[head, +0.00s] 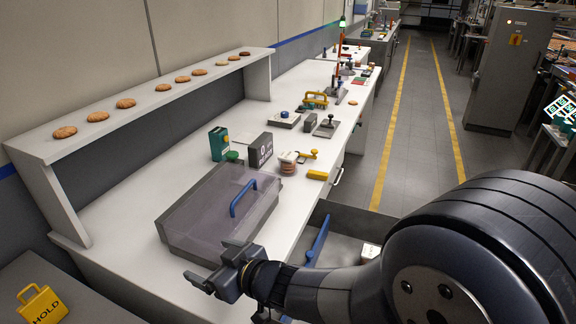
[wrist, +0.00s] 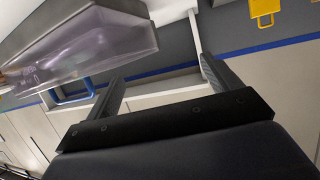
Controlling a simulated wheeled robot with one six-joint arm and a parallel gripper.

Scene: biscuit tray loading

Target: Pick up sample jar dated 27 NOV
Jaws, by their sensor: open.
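A small clear jar with a pale lid and brown biscuits inside (head: 288,163) stands on the white bench in the head view, right of a dark box. Its label is too small to read, so I cannot tell whether it is dated 27 NOV. The jar does not show there.
The clear-lidded box (head: 176,246) with a blue handle stands between my gripper and the jar. An open drawer (head: 345,222) juts out from the bench. Biscuits line the shelf (head: 218,74).

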